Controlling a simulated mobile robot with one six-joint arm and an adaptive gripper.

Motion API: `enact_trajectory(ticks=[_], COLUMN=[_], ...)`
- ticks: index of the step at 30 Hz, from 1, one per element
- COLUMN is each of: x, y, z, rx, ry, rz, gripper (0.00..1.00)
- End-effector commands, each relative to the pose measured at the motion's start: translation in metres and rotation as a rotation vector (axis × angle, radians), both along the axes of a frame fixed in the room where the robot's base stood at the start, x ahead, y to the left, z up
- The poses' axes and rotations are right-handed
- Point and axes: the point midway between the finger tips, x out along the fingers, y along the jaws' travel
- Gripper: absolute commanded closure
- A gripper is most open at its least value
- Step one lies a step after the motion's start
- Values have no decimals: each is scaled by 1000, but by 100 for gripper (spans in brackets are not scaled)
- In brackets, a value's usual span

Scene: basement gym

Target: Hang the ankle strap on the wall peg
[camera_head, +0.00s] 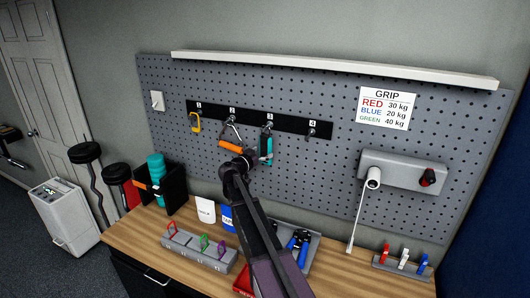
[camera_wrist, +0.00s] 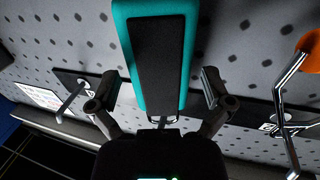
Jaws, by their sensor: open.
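The ankle strap, teal with a black middle, shows just below peg 3 on the black peg strip (camera_head: 290,122) in the head view (camera_head: 267,146). It appears to hang from that peg, but its ring is too small to see clearly there. In the wrist view the strap (camera_wrist: 155,50) lies between the two fingers of my gripper (camera_wrist: 163,82), with a gap on each side. My gripper (camera_head: 251,159) is open, close to the strap in the head view. The contact at the peg is partly hidden by my gripper in the wrist view.
A yellow carabiner (camera_head: 195,122) hangs at peg 1 and an orange-handled metal grip (camera_head: 230,143) at peg 2, close left of the strap. Peg 4 (camera_head: 311,132) is bare.

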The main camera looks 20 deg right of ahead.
Motion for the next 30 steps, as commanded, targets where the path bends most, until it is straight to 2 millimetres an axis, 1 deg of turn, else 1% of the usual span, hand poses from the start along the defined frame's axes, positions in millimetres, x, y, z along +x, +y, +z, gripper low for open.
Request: enact_trajectory(ticks=[12, 18, 24, 30], x=[-34, -46, -51, -52], y=[57, 79, 89, 90], z=[0, 0, 0, 0], rx=[0, 1, 1, 1], ry=[0, 0, 0, 0], rz=[2, 1, 0, 0], gripper=[0, 0, 0, 0])
